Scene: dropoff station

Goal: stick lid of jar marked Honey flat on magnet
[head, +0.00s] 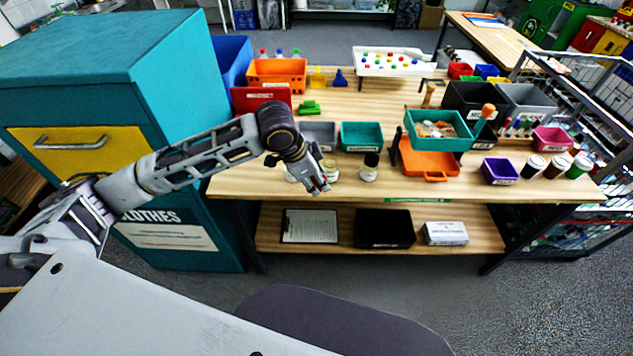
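My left gripper (318,182) reaches in from the left and points down at the front edge of the wooden table. Its fingers are small here, and I cannot tell whether they are open or shut. A small jar with a dark top and pale label (370,167) stands just right of it, apart from it. Another small pale jar (330,168) is close behind the gripper, partly covered. No label is readable, so I cannot pick out Honey or a magnet. My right gripper is out of view.
A teal bin (361,136) and a grey bin (318,133) stand behind the jars. An orange tray (430,168) lies under a raised teal tray (414,118). A purple bin (500,173) is further right. A teal cabinet (190,75) stands left.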

